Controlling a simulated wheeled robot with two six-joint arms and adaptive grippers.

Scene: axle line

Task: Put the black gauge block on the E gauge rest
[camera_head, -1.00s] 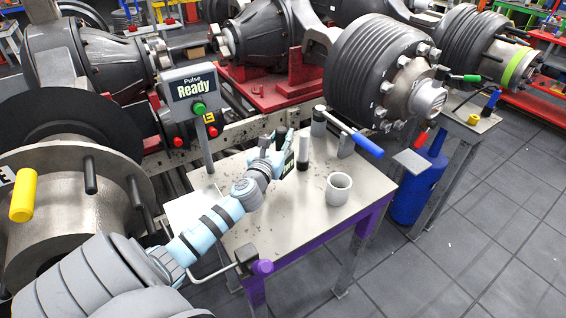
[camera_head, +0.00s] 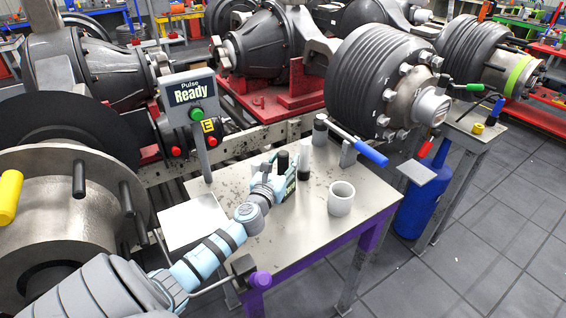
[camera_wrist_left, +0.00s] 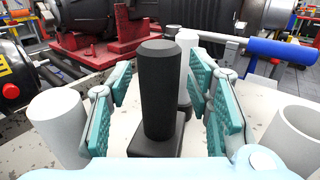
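The black gauge block (camera_wrist_left: 160,95) is an upright black cylinder on a wider black base in the left wrist view. In the head view its dark top (camera_head: 283,160) shows above my left gripper (camera_head: 281,182). In the wrist view the fingers of my left gripper (camera_wrist_left: 162,100) stand open on both sides of the block, with gaps on each side. My right gripper is not in view.
On the metal table (camera_head: 310,228) stand a white cup (camera_head: 341,199), a pale cylinder (camera_head: 304,160) and a dark-topped cylinder (camera_head: 320,130). Another white cylinder (camera_wrist_left: 58,122) is close left of the fingers. A blue-handled lever (camera_head: 371,153) is at the back right.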

